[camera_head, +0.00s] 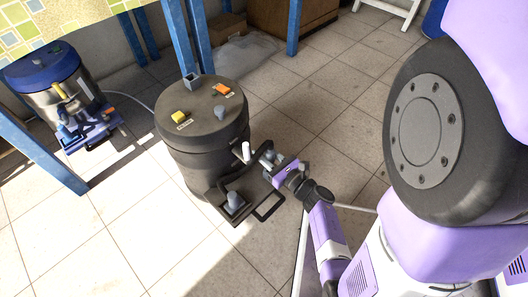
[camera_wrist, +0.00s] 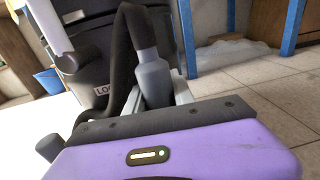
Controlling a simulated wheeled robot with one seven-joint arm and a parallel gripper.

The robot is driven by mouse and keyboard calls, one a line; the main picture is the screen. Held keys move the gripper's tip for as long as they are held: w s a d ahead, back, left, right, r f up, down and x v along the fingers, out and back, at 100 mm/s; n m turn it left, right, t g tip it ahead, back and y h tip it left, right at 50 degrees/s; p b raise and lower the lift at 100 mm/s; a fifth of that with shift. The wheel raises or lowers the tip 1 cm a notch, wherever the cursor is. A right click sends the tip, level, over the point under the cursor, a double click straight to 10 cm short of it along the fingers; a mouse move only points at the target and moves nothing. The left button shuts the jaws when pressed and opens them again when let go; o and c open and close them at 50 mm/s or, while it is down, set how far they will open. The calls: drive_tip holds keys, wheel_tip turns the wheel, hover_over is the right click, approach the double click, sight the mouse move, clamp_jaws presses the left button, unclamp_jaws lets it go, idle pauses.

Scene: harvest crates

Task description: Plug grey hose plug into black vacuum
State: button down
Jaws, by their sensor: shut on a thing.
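The black vacuum (camera_head: 195,150) is a dark drum on the tiled floor in the middle of the head view. Its body fills the upper left of the wrist view (camera_wrist: 100,60). The grey hose plug (camera_wrist: 153,78) is upright in the wrist view, with a black hose (camera_wrist: 122,50) rising from its top and looping down. My gripper (camera_head: 273,162) is at the vacuum's right side, its light grey fingers on either side of the plug, shut on it. The plug's lower end is hidden behind my gripper's body. I cannot tell whether it touches a socket.
A grey fitting (camera_head: 234,200) stands on the vacuum's low front platform. The lid bears a yellow block (camera_head: 180,116), an orange piece (camera_head: 222,88) and a grey knob (camera_head: 220,112). A blue vacuum (camera_head: 55,85) stands left, by blue table legs (camera_head: 40,150).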

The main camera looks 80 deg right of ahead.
drive_tip(key=shift+f+b, duration=0.5)
drive_tip(key=shift+f, duration=0.4)
drive_tip(key=shift+f, duration=2.35)
idle(1.5)
drive_tip(key=shift+r, duration=0.1)
drive_tip(key=shift+r+p, duration=0.8)
drive_tip(key=shift+r, duration=0.8)
drive_tip(key=shift+b, duration=0.7)
idle(0.9)
